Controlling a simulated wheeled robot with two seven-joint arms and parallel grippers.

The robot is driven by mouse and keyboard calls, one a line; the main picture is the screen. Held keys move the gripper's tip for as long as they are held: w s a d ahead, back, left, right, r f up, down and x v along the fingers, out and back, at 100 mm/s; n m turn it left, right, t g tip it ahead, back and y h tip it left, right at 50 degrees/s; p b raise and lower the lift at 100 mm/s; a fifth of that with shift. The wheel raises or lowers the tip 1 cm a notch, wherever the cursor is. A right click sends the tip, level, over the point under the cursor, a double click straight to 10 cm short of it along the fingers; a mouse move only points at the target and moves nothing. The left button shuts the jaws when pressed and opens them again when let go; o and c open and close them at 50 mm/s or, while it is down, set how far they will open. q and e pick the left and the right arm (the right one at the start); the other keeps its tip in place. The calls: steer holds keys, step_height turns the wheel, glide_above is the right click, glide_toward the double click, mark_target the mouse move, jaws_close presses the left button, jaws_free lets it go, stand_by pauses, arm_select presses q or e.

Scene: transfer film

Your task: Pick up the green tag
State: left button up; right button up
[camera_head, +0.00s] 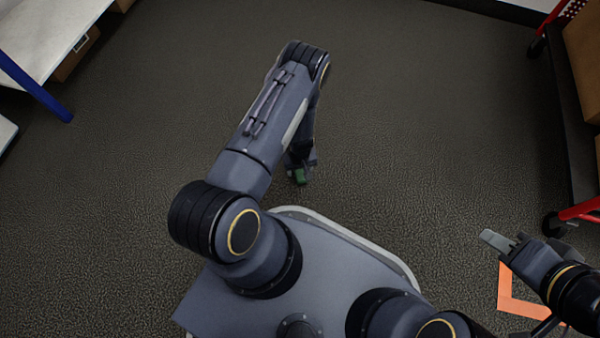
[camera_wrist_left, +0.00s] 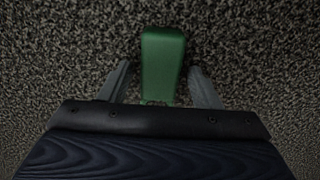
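The green tag (camera_wrist_left: 163,62) is a small, smooth, rounded green block in the left wrist view.
Dark carpet floor (camera_head: 420,120) is clear around the tag. A white shelf with a blue leg (camera_head: 40,92) stands at upper left. A red-framed rack with boxes (camera_head: 585,60) stands at the right edge. An orange floor marking (camera_head: 508,295) lies under my right arm.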

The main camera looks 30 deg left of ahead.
arm_select(q)
steer(key=c, duration=1)
steer(key=shift+o, duration=0.2)
steer(key=shift+r, duration=0.1)
